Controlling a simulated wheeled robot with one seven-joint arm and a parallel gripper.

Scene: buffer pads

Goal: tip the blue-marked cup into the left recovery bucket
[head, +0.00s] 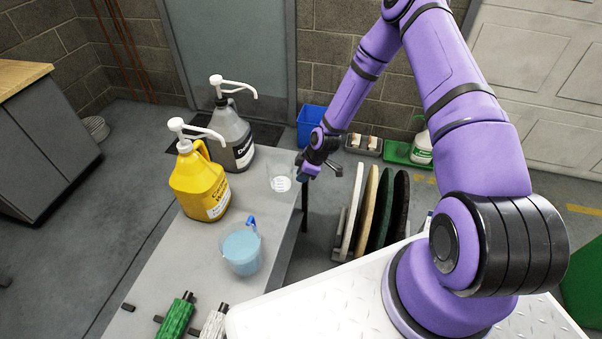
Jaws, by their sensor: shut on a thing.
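A clear cup (280,182) with white marking on its side is at my gripper (300,170), near the right edge of the grey bench. My gripper is shut on the cup from its right side. The cup looks upright. I see no blue mark on it, and I cannot tell whether it touches the bench or what it holds. A clear vessel (242,254) of light-blue liquid, with a blue piece at its rim, stands nearer on the bench. A blue bin (311,124) stands behind my gripper by the wall. I cannot tell which is the left recovery bucket.
A yellow pump jug (198,188) and a dark grey pump jug (233,135) stand on the bench (185,262), left of the cup. Green and white rolls lie at its near end. Upright round pads (370,205) stand in a rack to the right. A green tray holds a white bottle (420,147).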

